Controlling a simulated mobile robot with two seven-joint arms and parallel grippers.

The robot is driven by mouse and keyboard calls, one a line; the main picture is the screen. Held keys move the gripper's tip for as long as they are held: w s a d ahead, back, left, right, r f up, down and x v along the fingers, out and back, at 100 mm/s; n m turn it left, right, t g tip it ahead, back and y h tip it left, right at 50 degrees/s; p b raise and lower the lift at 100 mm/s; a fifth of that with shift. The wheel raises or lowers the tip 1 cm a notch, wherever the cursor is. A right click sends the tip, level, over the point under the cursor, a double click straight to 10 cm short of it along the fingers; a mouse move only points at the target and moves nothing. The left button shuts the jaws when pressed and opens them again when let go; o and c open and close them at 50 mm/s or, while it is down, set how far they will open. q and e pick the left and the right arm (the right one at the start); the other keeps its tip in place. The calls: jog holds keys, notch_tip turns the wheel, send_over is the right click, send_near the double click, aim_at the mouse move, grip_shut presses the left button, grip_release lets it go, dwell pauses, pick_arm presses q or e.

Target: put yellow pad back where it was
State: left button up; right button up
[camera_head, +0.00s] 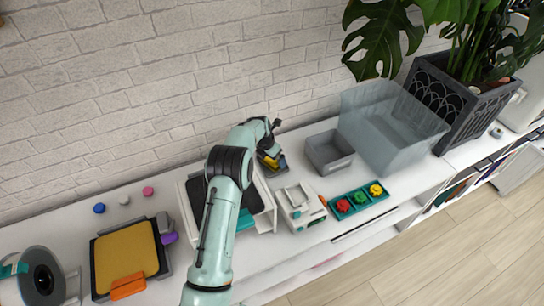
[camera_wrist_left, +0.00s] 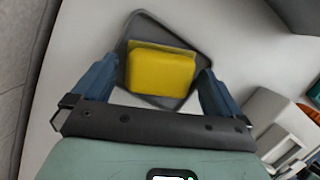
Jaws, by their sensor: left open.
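The yellow pad (camera_wrist_left: 160,73) is a small block on a dark grey square tray (camera_wrist_left: 140,29). In the head view a bit of the yellow pad (camera_head: 270,161) shows beside the wrist, near the wall. My left gripper (camera_wrist_left: 157,85) is open, with one blue finger on each side of the pad. I cannot tell whether the fingers touch it. In the head view my left gripper (camera_head: 272,158) is partly hidden by its own wrist. My right gripper is not in view.
A white machine with a dark top (camera_head: 262,196) stands beside the arm. To its right are a small white device (camera_head: 300,208), a grey bin (camera_head: 329,153), a teal tray (camera_head: 359,213) with coloured pieces and a clear tub (camera_head: 391,125). A tan board (camera_head: 126,255) lies left.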

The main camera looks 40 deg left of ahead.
pick_arm(q)
jog(key=v, duration=1.2)
